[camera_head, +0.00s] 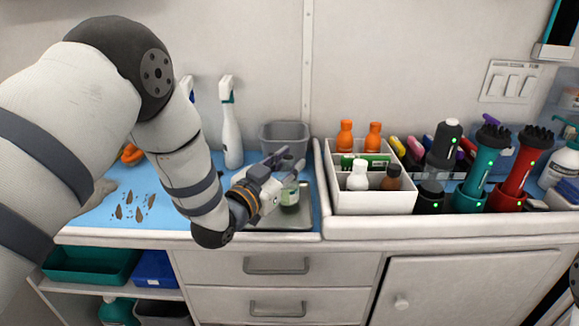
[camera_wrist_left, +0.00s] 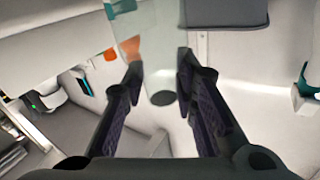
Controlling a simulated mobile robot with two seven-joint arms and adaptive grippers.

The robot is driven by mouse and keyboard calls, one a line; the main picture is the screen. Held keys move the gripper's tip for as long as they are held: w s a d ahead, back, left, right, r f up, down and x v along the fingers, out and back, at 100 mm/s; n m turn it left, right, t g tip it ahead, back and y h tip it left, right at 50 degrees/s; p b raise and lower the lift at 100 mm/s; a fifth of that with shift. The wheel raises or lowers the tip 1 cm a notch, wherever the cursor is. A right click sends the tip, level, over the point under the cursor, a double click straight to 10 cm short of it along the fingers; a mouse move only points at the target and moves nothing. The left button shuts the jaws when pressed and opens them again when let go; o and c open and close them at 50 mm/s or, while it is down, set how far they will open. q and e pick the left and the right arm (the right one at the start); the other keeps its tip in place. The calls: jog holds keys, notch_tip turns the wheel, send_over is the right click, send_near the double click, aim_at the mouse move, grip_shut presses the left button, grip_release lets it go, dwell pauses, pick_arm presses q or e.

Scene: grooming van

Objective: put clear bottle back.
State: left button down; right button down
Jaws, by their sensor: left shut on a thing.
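The clear bottle (camera_head: 290,193) shows in the head view between and below the fingers of my left gripper (camera_head: 284,170), over the grey tray (camera_head: 270,222). The gripper partly hides it, and I cannot tell whether it touches the tray. In the left wrist view the see-through bottle (camera_wrist_left: 157,62) is between the two fingers of my left gripper (camera_wrist_left: 160,72), which is shut on it. The white divided caddy (camera_head: 372,202) stands to the right, holding two orange bottles (camera_head: 359,136) at the back and a white bottle (camera_head: 358,176) and a brown bottle (camera_head: 391,178) in front.
A grey bin (camera_head: 285,134) stands behind the gripper, and a white spray bottle (camera_head: 231,135) to its left. Teal (camera_head: 482,160) and red (camera_head: 513,165) clippers stand right of the caddy. A raised rim (camera_head: 321,190) separates the blue mat from the caddy's side.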

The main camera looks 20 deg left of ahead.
pick_arm(q)
jog(key=shift+f, duration=0.45)
jog(key=c, duration=1.3)
grip_release()
pick_arm(e)
jog(key=shift+s+f, duration=0.1)
pick_arm(q)
jog(key=shift+s+r, duration=0.2)
jog(key=shift+r, duration=0.05)
jog(key=p+v, duration=0.1)
jog(key=v, duration=1)
jog(key=shift+s+a+p, duration=0.2)
jog(key=shift+s+p, duration=0.1)
jog(key=shift+f, duration=0.1)
pick_arm(e)
jog(key=shift+w+r+t, duration=0.5)
jog(key=shift+w+r, duration=0.5)
jog(key=shift+w, duration=0.1)
